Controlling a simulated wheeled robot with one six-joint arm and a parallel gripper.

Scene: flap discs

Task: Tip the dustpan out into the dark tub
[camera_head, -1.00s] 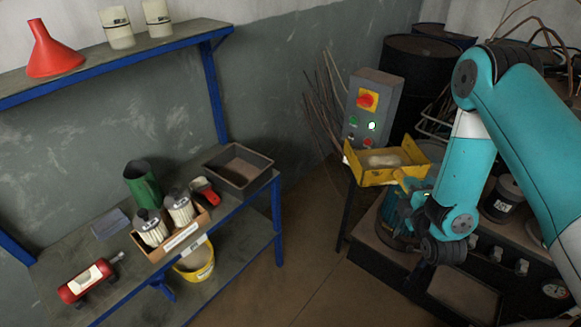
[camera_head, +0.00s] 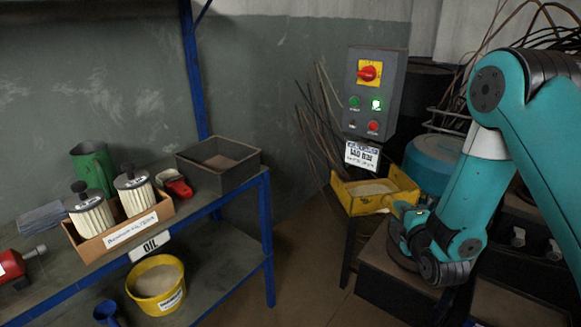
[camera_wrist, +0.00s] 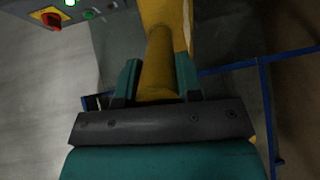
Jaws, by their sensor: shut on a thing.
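The yellow dustpan (camera_head: 362,204) is held out in front of the switch post, about level, with a pale heap of grit in it. My gripper (camera_head: 402,212) is at its handle on the right side. In the wrist view the two fingers of my gripper (camera_wrist: 158,82) are shut on the yellow handle (camera_wrist: 160,50). The dark tub (camera_head: 232,178) stands on the right end of the bench top, left of the dustpan and apart from it. A brownish surface shows inside the tub.
A control box (camera_head: 374,92) with a red knob stands behind the dustpan, thin rods (camera_head: 318,130) beside it. A yellow bucket (camera_head: 150,305) sits on the lower shelf.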

